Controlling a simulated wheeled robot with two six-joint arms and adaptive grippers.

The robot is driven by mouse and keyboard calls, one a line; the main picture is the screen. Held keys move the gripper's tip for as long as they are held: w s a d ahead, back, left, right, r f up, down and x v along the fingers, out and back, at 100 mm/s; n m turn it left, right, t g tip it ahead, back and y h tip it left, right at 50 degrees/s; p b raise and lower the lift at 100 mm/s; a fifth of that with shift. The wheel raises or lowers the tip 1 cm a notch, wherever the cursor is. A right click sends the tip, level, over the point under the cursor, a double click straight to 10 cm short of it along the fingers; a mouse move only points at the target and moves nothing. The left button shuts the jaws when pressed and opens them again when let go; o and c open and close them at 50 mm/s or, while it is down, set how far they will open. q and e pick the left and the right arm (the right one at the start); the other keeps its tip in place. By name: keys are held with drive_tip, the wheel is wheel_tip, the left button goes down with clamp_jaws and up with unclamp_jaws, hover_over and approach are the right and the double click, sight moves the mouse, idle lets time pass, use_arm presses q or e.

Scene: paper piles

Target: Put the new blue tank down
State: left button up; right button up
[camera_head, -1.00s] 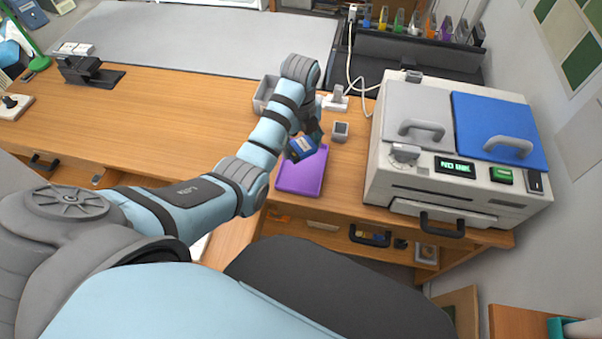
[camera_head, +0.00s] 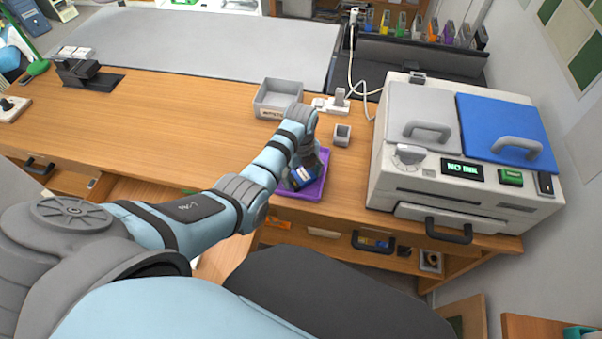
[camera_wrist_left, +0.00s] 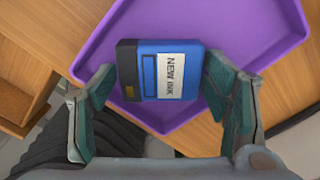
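The new ink tank (camera_head: 302,177) is a blue box with a white label. In the left wrist view the tank (camera_wrist_left: 165,72) shows a label reading "NEW INK". It is over the purple tray (camera_head: 312,194), within its rim; I cannot tell whether it touches the tray floor. My left gripper (camera_head: 305,166) is right above the tray. The tray (camera_wrist_left: 250,25) fills much of that view. My right gripper is not in view.
A printer (camera_head: 450,165) showing "NO INK" stands right of the tray, with grey and blue lids closed. A grey open bin (camera_head: 278,97) and a small grey cup (camera_head: 342,134) are behind the tray.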

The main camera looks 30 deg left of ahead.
sight(301, 176)
use_arm(q)
drive_tip(key=shift+o, duration=0.2)
drive_tip(key=shift+r, duration=0.4)
wheel_tip(301, 176, up, 12)
drive_tip(key=p, duration=0.3)
drive_tip(key=shift+f+p, duration=0.2)
drive_tip(key=shift+p, duration=0.15)
